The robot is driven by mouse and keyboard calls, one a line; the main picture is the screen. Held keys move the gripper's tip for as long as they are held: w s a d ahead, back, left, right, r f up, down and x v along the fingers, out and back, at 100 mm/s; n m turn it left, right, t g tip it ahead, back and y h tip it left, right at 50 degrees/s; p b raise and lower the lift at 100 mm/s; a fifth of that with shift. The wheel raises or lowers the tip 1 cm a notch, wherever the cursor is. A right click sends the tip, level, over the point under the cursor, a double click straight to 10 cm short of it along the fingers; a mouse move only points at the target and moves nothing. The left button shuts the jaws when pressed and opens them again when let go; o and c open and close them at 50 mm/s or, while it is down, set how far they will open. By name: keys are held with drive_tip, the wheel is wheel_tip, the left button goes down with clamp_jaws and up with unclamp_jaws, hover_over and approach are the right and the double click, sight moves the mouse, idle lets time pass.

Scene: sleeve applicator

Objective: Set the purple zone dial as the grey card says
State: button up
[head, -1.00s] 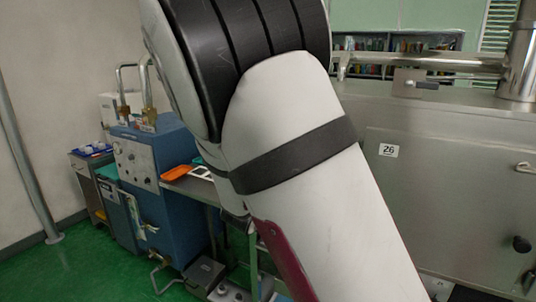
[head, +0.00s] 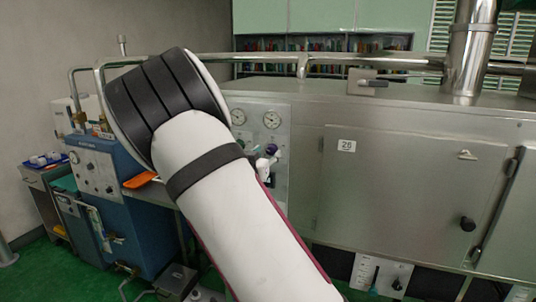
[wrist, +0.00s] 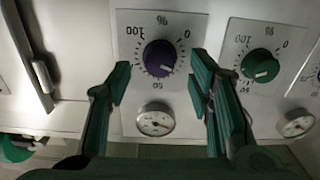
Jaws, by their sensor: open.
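In the wrist view, where the lettering is upside down, the purple dial (wrist: 159,58) sits on a pale plate with a scale marked 0, 50 and 100. A small pale mark shows low on its face; its exact reading is too small to tell. My gripper (wrist: 160,66) is open, its green fingers on either side of the dial, apart from it. In the head view a small purple knob (head: 271,149) shows beside my arm below two gauges; my gripper is mostly hidden there. I make out no grey card in either view.
A green dial (wrist: 260,65) is close to the right finger in the wrist view. Gauges (wrist: 155,122) lie below the dials there. In the head view a steel cabinet door (head: 410,190) labelled 26 stands right of the panel, and a blue machine (head: 125,215) at left.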

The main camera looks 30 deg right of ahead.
drive_tip(key=shift+x, duration=0.8)
drive_tip(key=shift+c, duration=0.6)
clamp_jaws()
drive_tip(key=shift+m, duration=0.3)
